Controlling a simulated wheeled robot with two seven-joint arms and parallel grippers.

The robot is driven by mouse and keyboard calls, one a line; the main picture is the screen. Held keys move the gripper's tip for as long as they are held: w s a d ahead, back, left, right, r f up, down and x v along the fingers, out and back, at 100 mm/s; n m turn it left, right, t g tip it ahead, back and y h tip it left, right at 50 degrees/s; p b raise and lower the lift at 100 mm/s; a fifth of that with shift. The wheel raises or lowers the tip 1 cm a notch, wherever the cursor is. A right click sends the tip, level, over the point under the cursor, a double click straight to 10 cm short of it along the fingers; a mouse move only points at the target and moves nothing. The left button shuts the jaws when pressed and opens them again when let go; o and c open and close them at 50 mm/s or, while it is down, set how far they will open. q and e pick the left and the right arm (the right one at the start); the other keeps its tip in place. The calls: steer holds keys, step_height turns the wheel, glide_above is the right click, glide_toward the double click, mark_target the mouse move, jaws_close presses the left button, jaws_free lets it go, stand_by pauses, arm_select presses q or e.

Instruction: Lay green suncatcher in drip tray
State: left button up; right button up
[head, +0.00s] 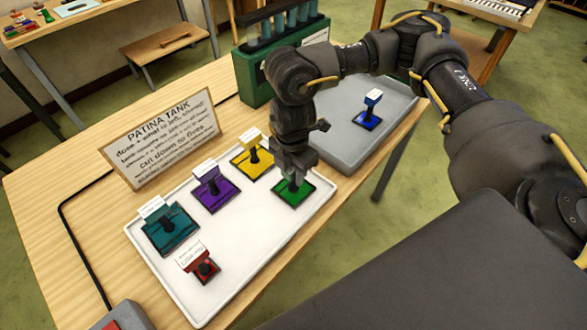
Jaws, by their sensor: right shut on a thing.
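The green suncatcher (293,196) is a flat dark-framed square at the right end of a shallow white tray (228,278). My right gripper (292,178) points down over it, shut on its upright knob, which the fingers mostly hide. The suncatcher looks level; I cannot tell whether it touches the tray. A deeper grey tray (345,148) stands behind to the right, with a blue suncatcher (368,119) in it. No label shows which tray is the drip tray. My left gripper is not in view.
The white tray also holds yellow (252,168), purple (214,196), teal (168,236) and red (205,272) suncatchers with white tags. A patina tank sign (160,140) stands behind them. A green rack of tubes (262,75) is at the back.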

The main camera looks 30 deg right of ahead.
steer(key=shift+a, duration=0.1)
steer(key=o, duration=1.1)
steer(key=shift+f, duration=0.1)
steer(key=shift+w+r, duration=0.1)
steer(key=shift+r, duration=0.3)
step_height(320, 180, up, 12)
steer(key=shift+f+b, duration=0.25)
steer(key=shift+b, duration=0.85)
